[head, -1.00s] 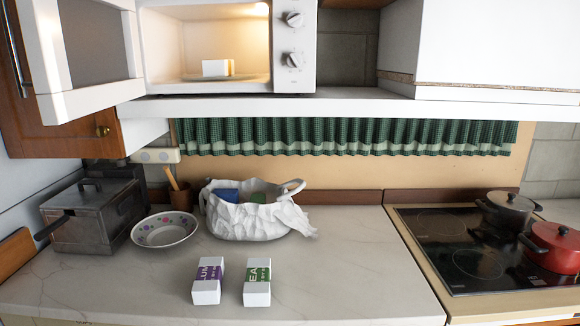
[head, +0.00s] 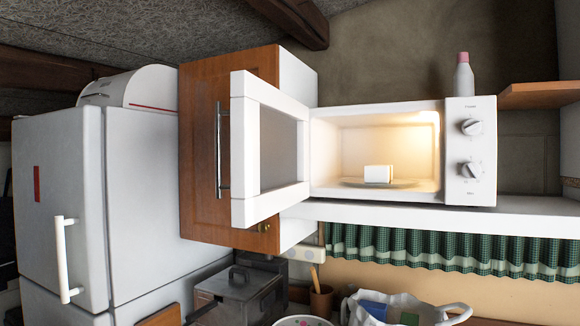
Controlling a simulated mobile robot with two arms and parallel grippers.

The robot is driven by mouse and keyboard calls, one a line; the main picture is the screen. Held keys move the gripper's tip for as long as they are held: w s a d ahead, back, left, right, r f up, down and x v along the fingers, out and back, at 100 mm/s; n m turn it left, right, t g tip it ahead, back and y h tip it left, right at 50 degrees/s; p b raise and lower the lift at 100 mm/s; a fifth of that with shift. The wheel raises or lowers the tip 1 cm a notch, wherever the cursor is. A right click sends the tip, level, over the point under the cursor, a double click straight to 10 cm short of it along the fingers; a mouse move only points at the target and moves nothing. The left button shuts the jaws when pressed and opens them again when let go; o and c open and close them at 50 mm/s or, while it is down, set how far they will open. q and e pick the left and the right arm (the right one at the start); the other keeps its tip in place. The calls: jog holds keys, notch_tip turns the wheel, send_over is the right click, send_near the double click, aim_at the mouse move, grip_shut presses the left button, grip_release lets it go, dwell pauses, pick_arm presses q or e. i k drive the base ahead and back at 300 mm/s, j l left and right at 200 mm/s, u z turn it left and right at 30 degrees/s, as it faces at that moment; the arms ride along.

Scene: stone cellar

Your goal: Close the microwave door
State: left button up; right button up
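The white microwave (head: 470,150) stands on a white shelf above the counter. Its door (head: 279,150) is hinged on the left and swung wide open toward me, in front of a wooden cabinet. The lit cavity holds a small white block with a yellowish side (head: 378,174) on a round plate (head: 400,183). Two knobs sit on the panel at the right. Neither of my grippers shows in the head view.
A wooden cabinet (head: 200,160) with a metal handle and a white fridge (head: 60,200) stand left of the door. Below are a metal box (head: 240,285), a bowl (head: 302,321) and a white bag (head: 440,312). The space before the microwave looks clear.

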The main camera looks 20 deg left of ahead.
aim_at(269, 156)
jog(key=i+j, duration=0.15)
jog(key=j, duration=0.2)
jog(key=i+j, duration=0.1)
jog(key=j, duration=0.25)
jog(key=i+j, duration=0.15)
jog(key=j, duration=0.15)
jog(key=i+j, duration=0.15)
jog(key=j, duration=0.2)
jog(key=i+j, duration=0.1)
jog(key=j, duration=0.25)
